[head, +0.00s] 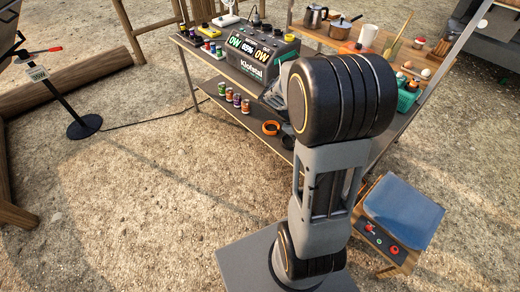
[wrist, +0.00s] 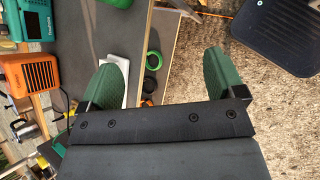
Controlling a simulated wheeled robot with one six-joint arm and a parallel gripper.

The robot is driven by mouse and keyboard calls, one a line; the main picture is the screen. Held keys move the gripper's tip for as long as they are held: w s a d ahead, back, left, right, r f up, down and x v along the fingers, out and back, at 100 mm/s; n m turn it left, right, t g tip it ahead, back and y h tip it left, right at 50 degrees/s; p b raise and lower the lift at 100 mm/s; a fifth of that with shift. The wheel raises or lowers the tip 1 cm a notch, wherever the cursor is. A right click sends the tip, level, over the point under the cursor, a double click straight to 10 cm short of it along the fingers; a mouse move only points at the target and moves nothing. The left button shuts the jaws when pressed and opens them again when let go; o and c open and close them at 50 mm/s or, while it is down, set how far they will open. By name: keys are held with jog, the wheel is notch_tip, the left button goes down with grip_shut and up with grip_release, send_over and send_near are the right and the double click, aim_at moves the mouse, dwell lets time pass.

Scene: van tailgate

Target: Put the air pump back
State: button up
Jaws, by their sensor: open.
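My gripper (wrist: 160,68) has two green fingers spread wide apart with nothing between them. In the wrist view it is over the edge of a grey shelf or table top (wrist: 110,35); the height gap is hard to judge. In the head view my own arm hides most of the gripper. I cannot identify the air pump for certain in either view. A teal boxy device (wrist: 32,24) and an orange ribbed device (wrist: 28,75) show at the left of the wrist view.
A blue-cushioned stool (head: 402,212) is at right. A stand (head: 82,126) is at left. Open gravel lies in front.

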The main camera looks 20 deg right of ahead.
jog(key=s+a+r+m+t+y, duration=0.2)
jog(key=a+r+m+t+y, duration=0.1)
jog(key=a, duration=0.7)
jog(key=s+a+r+m+t+y, duration=0.2)
jog(key=a+r+m+t+y, duration=0.1)
jog(key=a, duration=0.7)
jog(key=shift+s+t+y, duration=0.2)
jog(key=shift+t+y, duration=0.5)
jog(key=shift+y, duration=0.2)
notch_tip(320, 180, up, 5)
jog(key=p, duration=0.4)
jog(key=shift+f, duration=0.2)
